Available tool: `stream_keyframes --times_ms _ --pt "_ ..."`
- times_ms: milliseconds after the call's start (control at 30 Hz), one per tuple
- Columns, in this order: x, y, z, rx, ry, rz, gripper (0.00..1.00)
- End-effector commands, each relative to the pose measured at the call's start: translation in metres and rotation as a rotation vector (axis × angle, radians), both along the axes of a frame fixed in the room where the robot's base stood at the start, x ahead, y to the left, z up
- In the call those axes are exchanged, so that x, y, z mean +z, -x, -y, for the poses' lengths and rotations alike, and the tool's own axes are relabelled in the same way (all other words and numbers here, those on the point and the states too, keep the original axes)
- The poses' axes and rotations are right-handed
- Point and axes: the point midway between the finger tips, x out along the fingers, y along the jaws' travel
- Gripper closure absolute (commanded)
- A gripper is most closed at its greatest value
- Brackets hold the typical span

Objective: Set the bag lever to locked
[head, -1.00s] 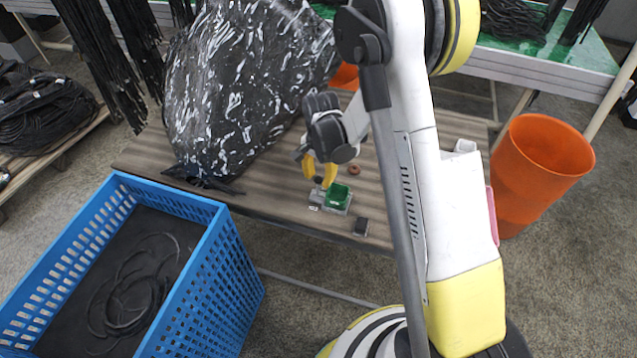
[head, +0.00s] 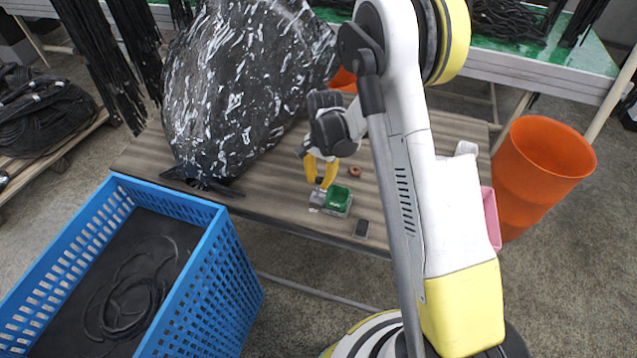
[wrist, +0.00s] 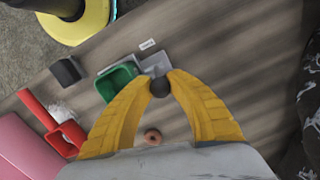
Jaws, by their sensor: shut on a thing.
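A small device with a green box (head: 338,199) and a grey part (head: 317,199) sits on the wooden table near its front edge. In the wrist view its green box (wrist: 118,80) and grey part (wrist: 155,64) lie just beyond my fingertips. My gripper (head: 320,181) reaches down from above, its yellow fingers beside the device. In the wrist view my gripper (wrist: 160,83) is shut on a dark round knob (wrist: 159,88), which looks like the lever's end. The lever's shaft and its set position are hidden. A big black plastic bag (head: 245,85) stands on the table behind, to the left.
A small dark block (head: 361,229) and a brown ring (head: 354,171) lie near the device. A blue crate (head: 215,270) stands in front on the left, an orange bin (head: 535,180) on the right. Red (wrist: 45,115) and pink items show in the wrist view.

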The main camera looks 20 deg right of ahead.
Motion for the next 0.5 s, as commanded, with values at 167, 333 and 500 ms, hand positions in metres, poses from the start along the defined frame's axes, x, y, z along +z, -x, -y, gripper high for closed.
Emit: stream_keyframes --times_ms 167,333,500 --pt "-0.008 -0.0102 0.007 -0.002 -0.11 -0.147 1.0" --pt "-0.0054 -0.0109 0.0073 0.001 -0.141 -0.191 1.0" --pt "-0.0045 -0.0108 0.0071 0.001 -0.141 -0.189 1.0"
